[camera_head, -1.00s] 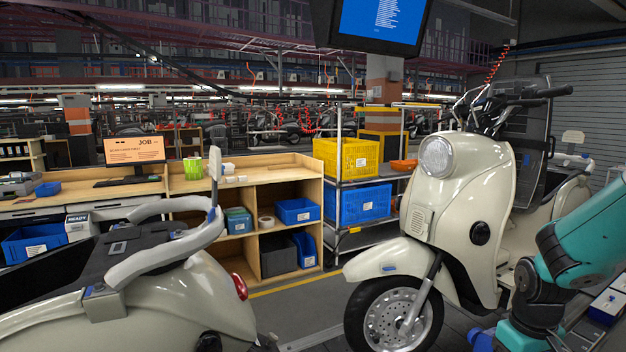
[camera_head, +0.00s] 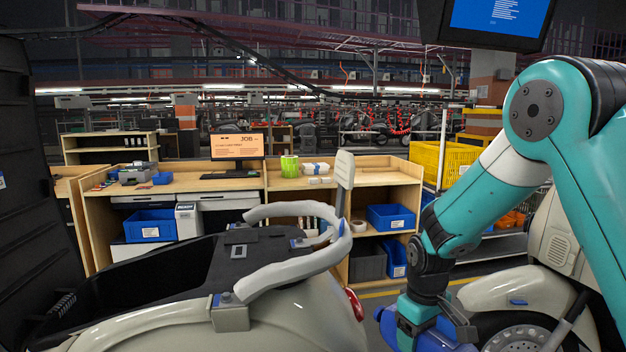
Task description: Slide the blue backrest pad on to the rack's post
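The near scooter's rear rack (camera_head: 300,275) is a pale grey curved rail around a dark deck, at the bottom centre. A flat pale upright post (camera_head: 344,172) stands at its right end, with nothing blue on its top. My teal arm comes in from the right and bends down to my gripper (camera_head: 428,338), at the bottom edge, right of the rack and lower than the post's top. Blue surfaces show at this arm end; I cannot tell whether they are the backrest pad or part of the gripper. The fingers are not clearly visible.
A second cream scooter (camera_head: 520,290) stands at the right, partly behind my arm. A wooden workbench (camera_head: 385,172) with blue bins runs behind the near scooter. A dark panel (camera_head: 22,200) fills the left edge. A monitor (camera_head: 500,18) hangs at the upper right.

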